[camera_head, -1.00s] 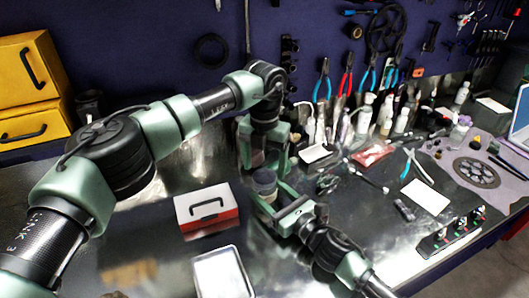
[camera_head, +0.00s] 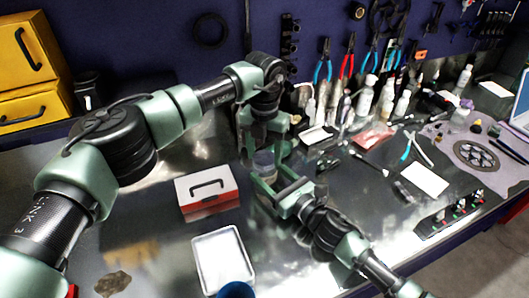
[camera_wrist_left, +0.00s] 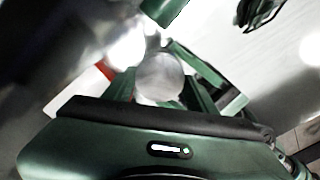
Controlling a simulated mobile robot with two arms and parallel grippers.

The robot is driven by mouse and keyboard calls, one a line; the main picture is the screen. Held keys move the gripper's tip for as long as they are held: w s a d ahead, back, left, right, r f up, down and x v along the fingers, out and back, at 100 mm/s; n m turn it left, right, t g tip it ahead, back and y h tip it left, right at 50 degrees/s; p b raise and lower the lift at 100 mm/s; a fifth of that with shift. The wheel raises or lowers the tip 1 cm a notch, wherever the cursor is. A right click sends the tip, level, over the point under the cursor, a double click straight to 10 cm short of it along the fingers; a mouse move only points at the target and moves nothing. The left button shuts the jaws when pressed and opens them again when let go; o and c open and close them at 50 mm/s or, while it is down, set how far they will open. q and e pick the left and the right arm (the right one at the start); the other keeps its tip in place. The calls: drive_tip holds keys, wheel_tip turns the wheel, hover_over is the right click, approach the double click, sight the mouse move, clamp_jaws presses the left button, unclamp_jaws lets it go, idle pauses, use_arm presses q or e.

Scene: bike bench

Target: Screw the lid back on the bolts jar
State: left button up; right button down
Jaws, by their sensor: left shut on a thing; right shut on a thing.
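The bolts jar (camera_head: 264,163) is a small, dark greyish cylinder held upright above the bench between my two grippers. My left gripper (camera_head: 262,148) comes down from above and is shut at the top of the jar, on what seems to be the lid. My right gripper (camera_head: 268,184) reaches in from the lower right and is shut around the jar's lower part. In the left wrist view a round, pale grey top, likely the lid (camera_wrist_left: 160,77), sits between green fingers. The fingers hide the seam, so I cannot tell how the lid sits.
A red and white box (camera_head: 207,192) and a pale tray (camera_head: 223,260) stand left of the jar. A blue round thing (camera_head: 236,290) shows at the bottom edge. Bottles (camera_head: 365,95), pliers and a white card (camera_head: 424,179) lie behind and to the right.

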use_arm(q)
drive_tip(key=o, duration=1.6)
wheel_tip(320, 180, up, 12)
drive_tip(key=shift+r, duration=0.1)
use_arm(e)
drive_tip(key=shift+c, duration=1.5)
unclamp_jaws()
drive_tip(key=shift+s, duration=0.1)
